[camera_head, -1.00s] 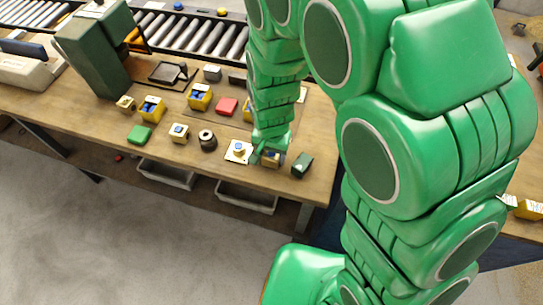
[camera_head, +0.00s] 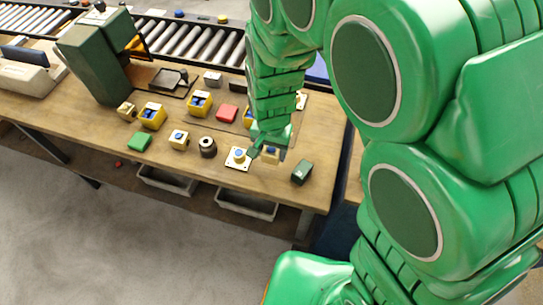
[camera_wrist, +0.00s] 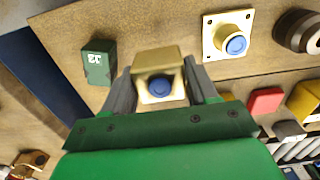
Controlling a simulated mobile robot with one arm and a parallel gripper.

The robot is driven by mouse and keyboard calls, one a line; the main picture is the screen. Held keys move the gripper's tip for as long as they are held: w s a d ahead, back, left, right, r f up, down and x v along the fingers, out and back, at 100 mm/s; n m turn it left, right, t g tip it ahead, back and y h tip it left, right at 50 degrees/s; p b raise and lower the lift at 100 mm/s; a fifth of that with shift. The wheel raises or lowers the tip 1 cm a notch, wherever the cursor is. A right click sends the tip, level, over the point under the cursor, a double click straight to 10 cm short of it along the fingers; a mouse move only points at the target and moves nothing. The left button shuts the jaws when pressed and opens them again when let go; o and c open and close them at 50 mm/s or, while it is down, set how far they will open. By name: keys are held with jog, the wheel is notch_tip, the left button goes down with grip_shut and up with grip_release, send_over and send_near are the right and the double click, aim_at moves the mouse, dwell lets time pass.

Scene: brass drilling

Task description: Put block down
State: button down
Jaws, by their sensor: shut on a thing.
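My gripper (camera_wrist: 161,92) is shut on a brass-coloured block (camera_wrist: 158,60) with a round blue knob on its near face. One dark finger lies on each side of the block in the wrist view. In the head view the block (camera_head: 271,154) shows at the fingertips, over the front right part of the wooden bench (camera_head: 215,178). It is between a square plate with a blue button (camera_head: 239,157) and a dark green block (camera_head: 301,172). I cannot tell whether its underside touches the bench.
The dark green block (camera_wrist: 98,62) and the plate (camera_wrist: 228,38) flank the held block closely. A dark ring-shaped part (camera_head: 208,146), a red block (camera_head: 227,112) and several yellow blocks stand further left. A roller conveyor (camera_head: 190,38) runs behind. The bench front edge is near.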

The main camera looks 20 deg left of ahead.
aim_at(272, 150)
jog(key=shift+r, duration=2.25)
